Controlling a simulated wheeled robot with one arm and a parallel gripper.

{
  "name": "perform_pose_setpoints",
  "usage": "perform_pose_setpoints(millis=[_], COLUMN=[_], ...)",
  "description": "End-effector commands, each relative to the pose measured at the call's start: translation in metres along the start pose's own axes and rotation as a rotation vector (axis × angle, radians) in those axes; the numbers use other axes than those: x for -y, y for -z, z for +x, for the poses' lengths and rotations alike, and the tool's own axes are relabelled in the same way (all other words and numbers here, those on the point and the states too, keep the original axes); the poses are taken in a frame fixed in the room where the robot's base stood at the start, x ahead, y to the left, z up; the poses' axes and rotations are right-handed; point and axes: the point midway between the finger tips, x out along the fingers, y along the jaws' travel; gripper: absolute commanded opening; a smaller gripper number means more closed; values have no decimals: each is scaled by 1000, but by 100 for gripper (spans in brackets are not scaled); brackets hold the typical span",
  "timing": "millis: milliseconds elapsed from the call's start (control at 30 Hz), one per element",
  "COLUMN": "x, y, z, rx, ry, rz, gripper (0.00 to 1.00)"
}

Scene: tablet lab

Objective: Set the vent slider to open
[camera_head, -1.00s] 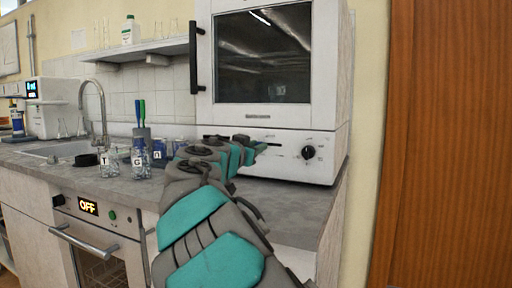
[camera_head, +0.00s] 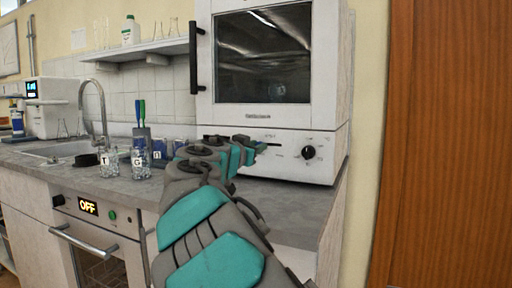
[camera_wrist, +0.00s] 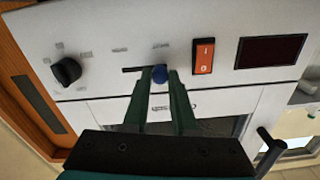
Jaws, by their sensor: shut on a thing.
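The vent slider (camera_wrist: 159,73) is a small blue knob on the white front panel of the oven-like unit. In the wrist view, it sits at the right end of a short dark slot (camera_wrist: 133,69). My gripper (camera_wrist: 160,76) is shut on it, with one green finger on each side. In the head view, my gripper (camera_head: 262,147) reaches the panel (camera_head: 287,166) below the glass door, and the fingers hide the slider knob. Small labels stand by the slot, too blurred to read.
A black rotary knob (camera_wrist: 67,71) is left of the slot in the wrist view, and an orange-red rocker switch (camera_wrist: 203,56) and dark display (camera_wrist: 270,51) are to its right. Glass jars (camera_head: 141,161) stand on the counter, left of my arm in the head view.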

Motion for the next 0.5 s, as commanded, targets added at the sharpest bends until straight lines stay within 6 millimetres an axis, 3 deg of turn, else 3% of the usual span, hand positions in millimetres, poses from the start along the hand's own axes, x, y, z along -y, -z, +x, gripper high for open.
perform_pose_setpoints(millis=[167,500], x=[-5,-49], y=[-2,6], z=[0,1], rx=[0,1], ry=[-1,-4], rz=[1,1], gripper=[0,0])
